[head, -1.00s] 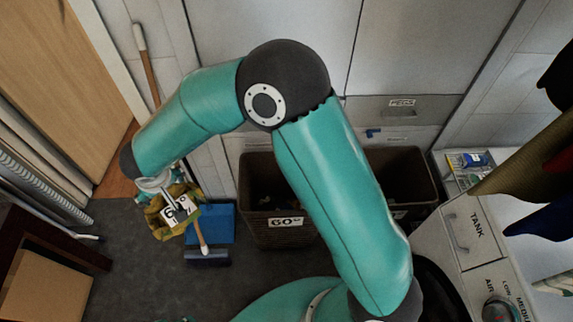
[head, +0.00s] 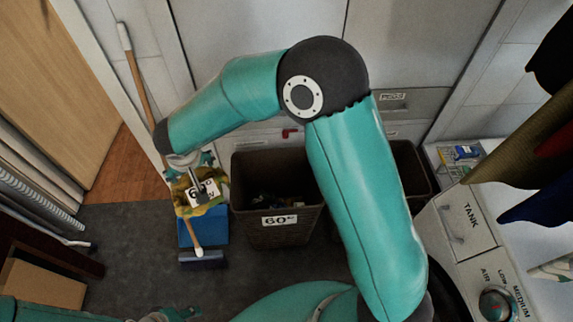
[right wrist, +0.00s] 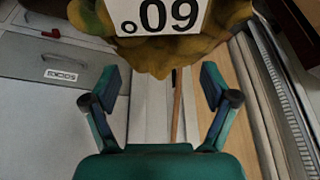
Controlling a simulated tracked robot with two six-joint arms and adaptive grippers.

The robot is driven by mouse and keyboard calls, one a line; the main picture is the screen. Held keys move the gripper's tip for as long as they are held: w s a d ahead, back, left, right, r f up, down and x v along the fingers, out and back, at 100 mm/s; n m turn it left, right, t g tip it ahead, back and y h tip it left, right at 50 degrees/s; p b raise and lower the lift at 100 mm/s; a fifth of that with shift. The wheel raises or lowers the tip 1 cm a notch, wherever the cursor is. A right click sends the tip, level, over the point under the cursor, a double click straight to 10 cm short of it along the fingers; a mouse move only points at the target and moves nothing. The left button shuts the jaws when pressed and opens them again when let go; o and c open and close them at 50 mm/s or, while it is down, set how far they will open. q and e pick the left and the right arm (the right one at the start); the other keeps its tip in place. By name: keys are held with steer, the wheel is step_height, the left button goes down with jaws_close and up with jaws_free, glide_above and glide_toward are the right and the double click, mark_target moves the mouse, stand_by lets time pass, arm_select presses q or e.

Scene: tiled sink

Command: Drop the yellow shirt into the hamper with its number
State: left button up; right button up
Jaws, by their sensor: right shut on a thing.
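The yellow shirt (head: 187,200) hangs crumpled from my right gripper (head: 185,162), with a white tag reading 60° on it. In the right wrist view the shirt (right wrist: 160,52) fills the top middle with its tag upside down; the right gripper's fingers (right wrist: 160,88) flank the picture's middle and the grip itself is not clear. A brown hamper (head: 276,238) labelled 60° stands just right of the shirt with dark clothes inside. A second brown hamper (head: 411,170) is mostly behind my right arm, its label hidden. My left gripper (head: 172,315) shows only partly at the bottom edge.
A long handle (head: 135,75) leans on the wall at left. The machine with a TANK drawer (head: 465,222) and hanging clothes (head: 540,150) are at right.

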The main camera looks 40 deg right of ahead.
steer(key=w+d+f+m+g+h+b, duration=0.1)
steer(key=w+d+f+m+h+b, duration=0.15)
steer(key=d+f+m+b, duration=0.35)
steer(key=w+d+f+m+g+h+b, duration=0.1)
steer(key=w+d+f+m+b, duration=0.25)
steer(key=d+f+b, duration=0.4)
steer(key=s+d+f+m+g+b, duration=0.3)
steer(key=d+f+m+b, duration=1)
steer(key=f, duration=0.7)
steer(key=d+g+b, duration=0.1)
steer(key=d+b, duration=0.2)
steer(key=b, duration=0.1)
steer(key=shift+s+d+g+b, duration=0.15)
steer(key=shift+d+g+b, duration=0.15)
steer(key=shift+f+m, duration=0.1)
steer(key=shift+m, duration=0.15)
steer(key=o, duration=1.5)
steer(key=shift+c, duration=0.2)
steer(key=v, duration=1.2)
